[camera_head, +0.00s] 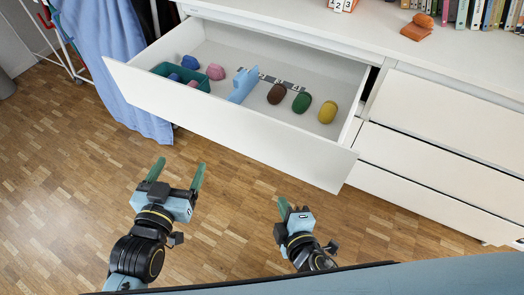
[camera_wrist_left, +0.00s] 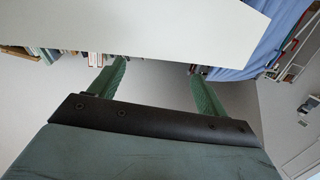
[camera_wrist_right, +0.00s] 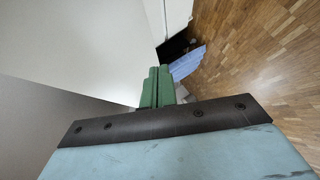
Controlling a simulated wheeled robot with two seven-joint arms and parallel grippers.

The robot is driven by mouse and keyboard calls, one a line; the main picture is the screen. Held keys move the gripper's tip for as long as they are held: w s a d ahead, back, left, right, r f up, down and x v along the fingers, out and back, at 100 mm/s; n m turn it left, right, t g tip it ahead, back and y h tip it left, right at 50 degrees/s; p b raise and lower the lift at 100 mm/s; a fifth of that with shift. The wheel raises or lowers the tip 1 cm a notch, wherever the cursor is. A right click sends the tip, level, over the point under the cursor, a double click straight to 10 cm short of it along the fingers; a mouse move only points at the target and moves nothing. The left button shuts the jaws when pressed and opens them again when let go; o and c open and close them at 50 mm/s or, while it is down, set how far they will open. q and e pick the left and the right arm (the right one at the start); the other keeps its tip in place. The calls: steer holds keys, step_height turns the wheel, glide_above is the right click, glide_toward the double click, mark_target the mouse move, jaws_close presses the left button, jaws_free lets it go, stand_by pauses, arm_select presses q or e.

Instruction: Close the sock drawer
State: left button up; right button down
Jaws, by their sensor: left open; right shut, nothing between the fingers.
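The sock drawer (camera_head: 235,120) is the top left drawer of a white dresser and is pulled far out in the head view. It holds rolled socks, such as a brown one (camera_head: 277,94), a green one (camera_head: 301,102) and a yellow one (camera_head: 328,112). My left gripper (camera_head: 179,172) is open and empty, in front of the drawer's left part and apart from it. In the left wrist view a white panel (camera_wrist_left: 150,25) lies beyond its fingers (camera_wrist_left: 155,80). My right gripper (camera_head: 287,208) is shut and empty, in front of the drawer's right part; its fingers touch each other in the right wrist view (camera_wrist_right: 158,88).
A teal box (camera_head: 180,78) and a light blue item (camera_head: 243,84) lie inside the drawer. Closed drawers (camera_head: 440,170) are on the right. A blue cloth (camera_head: 105,50) hangs from a rack at the left. Books (camera_head: 480,14) stand on the dresser top. The wooden floor before the drawer is clear.

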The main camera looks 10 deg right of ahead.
steer(key=a+r+n+t+y+b, duration=0.1)
steer(key=a+r+n+t+b, duration=0.25)
steer(key=r, duration=0.85)
glide_toward(261, 123)
steer(key=w+a, duration=0.3)
steer(key=shift+w+d+f+t, duration=0.45)
steer(key=shift+w+d, duration=0.2)
steer(key=shift+w, duration=0.15)
arm_select(q)
steer(key=s+r+t+h, duration=0.1)
steer(key=s+r+t, duration=0.1)
steer(key=r, duration=0.6)
steer(key=s+r+t+h, duration=0.1)
steer(key=r+t, duration=0.3)
steer(key=r, duration=0.4)
steer(key=shift+s+r+b, duration=0.35)
steer(key=shift+s+r, duration=0.05)
steer(key=shift+s, duration=0.4)
arm_select(e)
steer(key=shift+w+d, duration=0.35)
steer(key=shift+w, duration=0.15)
